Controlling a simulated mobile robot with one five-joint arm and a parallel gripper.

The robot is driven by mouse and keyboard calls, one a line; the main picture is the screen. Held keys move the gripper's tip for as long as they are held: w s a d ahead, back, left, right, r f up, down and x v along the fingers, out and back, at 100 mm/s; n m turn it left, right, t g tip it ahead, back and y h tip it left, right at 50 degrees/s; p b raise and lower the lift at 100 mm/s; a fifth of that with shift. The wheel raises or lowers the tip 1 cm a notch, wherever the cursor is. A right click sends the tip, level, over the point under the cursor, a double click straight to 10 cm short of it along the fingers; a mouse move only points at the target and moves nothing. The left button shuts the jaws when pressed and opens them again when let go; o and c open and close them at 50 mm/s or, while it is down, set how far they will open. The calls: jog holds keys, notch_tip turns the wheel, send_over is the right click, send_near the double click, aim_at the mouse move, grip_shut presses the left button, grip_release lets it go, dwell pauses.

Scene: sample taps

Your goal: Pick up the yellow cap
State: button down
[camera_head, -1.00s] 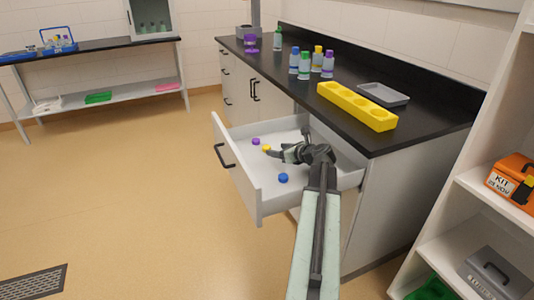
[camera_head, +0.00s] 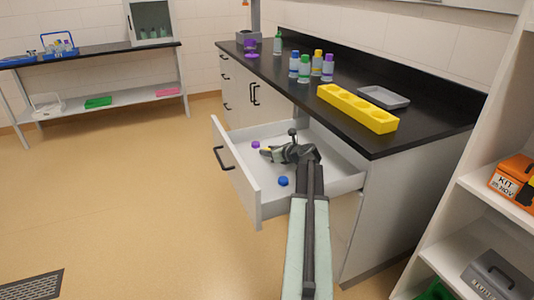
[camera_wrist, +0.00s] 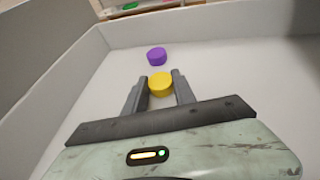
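The yellow cap (camera_wrist: 160,84) lies in the open drawer, between the two fingers of my gripper (camera_wrist: 160,78) in the wrist view. The fingers stand apart, one close on each side of the cap; any contact is too fine to tell. In the head view the yellow cap (camera_head: 265,152) shows at the left tip of my gripper (camera_head: 268,152), which reaches down into the drawer and partly hides it.
A purple cap (camera_wrist: 157,56) lies just beyond the yellow one. A blue cap (camera_head: 283,181) lies nearer the drawer front. The drawer walls (camera_head: 232,172) surround my gripper. Bottles, a yellow rack (camera_head: 357,107) and a grey tray (camera_head: 383,96) stand on the counter.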

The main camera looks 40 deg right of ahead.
jog(key=shift+r, duration=0.1)
notch_tip(320, 180, up, 10)
jog(key=p, duration=1)
